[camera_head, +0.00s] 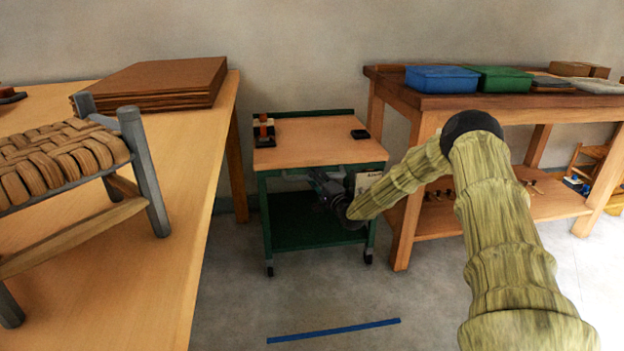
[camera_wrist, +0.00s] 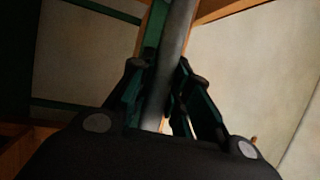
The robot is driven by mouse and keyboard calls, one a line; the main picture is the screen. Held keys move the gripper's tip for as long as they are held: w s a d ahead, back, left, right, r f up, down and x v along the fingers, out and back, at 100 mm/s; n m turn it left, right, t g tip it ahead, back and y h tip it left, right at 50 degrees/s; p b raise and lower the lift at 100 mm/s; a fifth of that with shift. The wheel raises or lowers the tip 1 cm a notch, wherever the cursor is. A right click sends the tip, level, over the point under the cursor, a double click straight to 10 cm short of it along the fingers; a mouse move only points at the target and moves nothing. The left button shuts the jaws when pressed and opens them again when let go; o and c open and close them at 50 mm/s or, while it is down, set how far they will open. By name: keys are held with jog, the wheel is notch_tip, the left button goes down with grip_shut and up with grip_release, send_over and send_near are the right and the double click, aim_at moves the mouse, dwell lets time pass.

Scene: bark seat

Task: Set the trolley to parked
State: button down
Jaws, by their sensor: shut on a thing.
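The trolley (camera_head: 315,142) has a green frame, a wooden top and a dark green lower shelf. It stands on the floor against the back wall, between two benches. My gripper (camera_head: 322,180) is at the trolley's front, just below the top. In the wrist view, my gripper (camera_wrist: 165,78) is shut on a grey bar (camera_wrist: 172,60), which looks like the trolley's handle. A pale card with print (camera_head: 368,181) shows at the trolley's front right, partly behind my arm. My arm and gripper hide part of the trolley's front.
A blue line (camera_head: 334,331) lies on the clear floor in front of the trolley. A bench (camera_head: 160,220) with a woven seat (camera_head: 60,155) stands at left. A workbench (camera_head: 445,101) with blue and green bins stands at right, close to the trolley.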

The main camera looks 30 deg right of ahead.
jog(key=c, duration=1.8)
grip_release()
jog(key=shift+w+d+r, duration=0.1)
jog(key=shift+d, duration=0.1)
jog(key=o, duration=0.5)
jog(key=shift+w+f, duration=0.15)
jog(key=shift+f, duration=0.05)
jog(key=shift+a, duration=0.15)
jog(key=s, duration=0.4)
jog(key=s+f, duration=0.1)
jog(key=s, duration=0.3)
jog(key=s+f, duration=0.1)
jog(key=s, duration=0.2)
jog(key=shift+s+d, duration=0.25)
jog(key=shift+s, duration=0.15)
